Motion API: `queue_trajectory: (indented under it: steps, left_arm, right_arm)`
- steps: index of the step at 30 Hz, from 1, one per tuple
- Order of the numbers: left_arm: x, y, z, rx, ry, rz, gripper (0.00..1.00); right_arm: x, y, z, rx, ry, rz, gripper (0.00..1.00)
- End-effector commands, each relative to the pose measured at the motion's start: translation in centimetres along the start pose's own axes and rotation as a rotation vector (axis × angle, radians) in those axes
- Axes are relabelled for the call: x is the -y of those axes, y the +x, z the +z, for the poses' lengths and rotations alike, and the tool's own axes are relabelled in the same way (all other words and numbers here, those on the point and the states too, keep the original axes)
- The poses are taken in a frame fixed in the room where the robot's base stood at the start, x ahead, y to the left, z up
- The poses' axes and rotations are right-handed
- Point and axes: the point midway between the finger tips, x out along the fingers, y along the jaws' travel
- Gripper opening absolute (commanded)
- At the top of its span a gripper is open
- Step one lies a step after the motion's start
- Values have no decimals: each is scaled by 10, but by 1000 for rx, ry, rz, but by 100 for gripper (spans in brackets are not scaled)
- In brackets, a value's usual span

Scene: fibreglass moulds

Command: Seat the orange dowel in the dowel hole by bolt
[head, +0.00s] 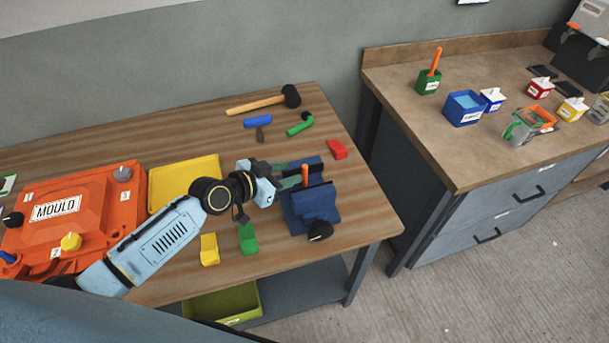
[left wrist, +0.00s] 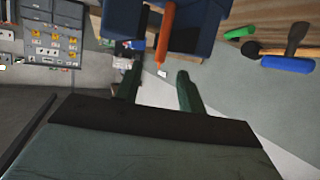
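The orange dowel (head: 305,175) stands upright in the dark blue vise (head: 312,207) on the wooden bench. My left gripper (head: 291,171) is at the dowel, just above the vise. In the left wrist view its two green fingers (left wrist: 157,85) are apart, with the orange dowel (left wrist: 165,35) between their tips, nearer the left finger and not visibly clamped. The orange mould (head: 90,205) lies at the left of the bench, with several knobs on it. I cannot make out the dowel hole or which fitting is the bolt. My right gripper is not in view.
A yellow tray (head: 182,180) lies beside the mould. Yellow (head: 209,249) and green (head: 248,238) blocks sit near the front edge. A mallet (head: 262,101), a red block (head: 337,149) and small tools lie behind the vise. A second bench (head: 425,130) holds several containers.

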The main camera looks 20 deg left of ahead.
Motion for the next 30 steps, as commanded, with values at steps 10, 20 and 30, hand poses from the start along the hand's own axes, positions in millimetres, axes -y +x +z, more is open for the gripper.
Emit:
queue_trajectory:
  steps: [10,20,30]
  left_arm:
    - [0,40,-2,-2,-2,-1,40]
    - [0,41,-2,-1,0,0,32]
    - [0,41,-2,-1,-1,0,0]
  right_arm:
    - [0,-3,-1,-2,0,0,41]
    - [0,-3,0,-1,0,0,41]
    - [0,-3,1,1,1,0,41]
